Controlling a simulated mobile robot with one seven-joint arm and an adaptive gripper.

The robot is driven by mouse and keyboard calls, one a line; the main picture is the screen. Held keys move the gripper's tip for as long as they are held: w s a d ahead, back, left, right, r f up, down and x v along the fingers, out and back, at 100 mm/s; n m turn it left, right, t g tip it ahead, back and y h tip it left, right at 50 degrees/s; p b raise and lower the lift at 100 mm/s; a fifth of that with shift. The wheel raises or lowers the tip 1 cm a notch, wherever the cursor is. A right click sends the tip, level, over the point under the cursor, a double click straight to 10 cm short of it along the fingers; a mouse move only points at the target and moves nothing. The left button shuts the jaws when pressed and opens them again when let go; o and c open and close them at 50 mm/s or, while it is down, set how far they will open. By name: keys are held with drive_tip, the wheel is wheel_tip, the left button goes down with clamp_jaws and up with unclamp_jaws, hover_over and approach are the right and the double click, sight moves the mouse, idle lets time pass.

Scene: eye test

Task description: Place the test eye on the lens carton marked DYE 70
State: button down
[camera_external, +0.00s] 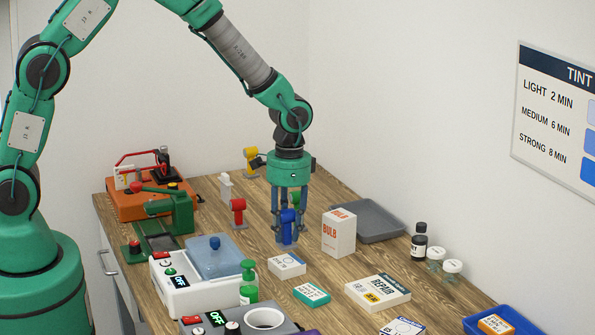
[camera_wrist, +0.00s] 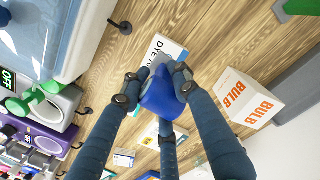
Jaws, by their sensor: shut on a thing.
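My three-fingered gripper (camera_external: 287,238) points down, shut on a blue test eye (camera_external: 288,219). The blue piece also shows between the fingers in the wrist view (camera_wrist: 163,95). Its lower end is partly hidden by the fingers. In the wrist view the carton (camera_wrist: 172,47) reads "DYE", and the number is partly covered by the fingers and the piece. I cannot tell whether the held piece touches anything below.
A white BULB box (camera_external: 339,233) stands close to the gripper's right, with a grey tray (camera_external: 368,221) behind it. Red (camera_external: 238,212), yellow (camera_external: 251,158) and green (camera_external: 295,199) pieces stand nearby. A machine with a clear blue lid (camera_external: 215,258) is at left. A teal carton (camera_external: 311,293) lies in front.

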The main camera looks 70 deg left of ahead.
sight(286, 244)
drive_tip(key=shift+f, duration=1.85)
drive_tip(key=shift+f, duration=0.1)
drive_tip(key=c, duration=1.3)
unclamp_jaws()
drive_tip(key=r, duration=0.8)
drive_tip(key=r+p, duration=0.1)
drive_tip(key=r, duration=0.3)
drive_tip(key=shift+w+r, duration=0.1)
drive_tip(key=shift+w, duration=0.15)
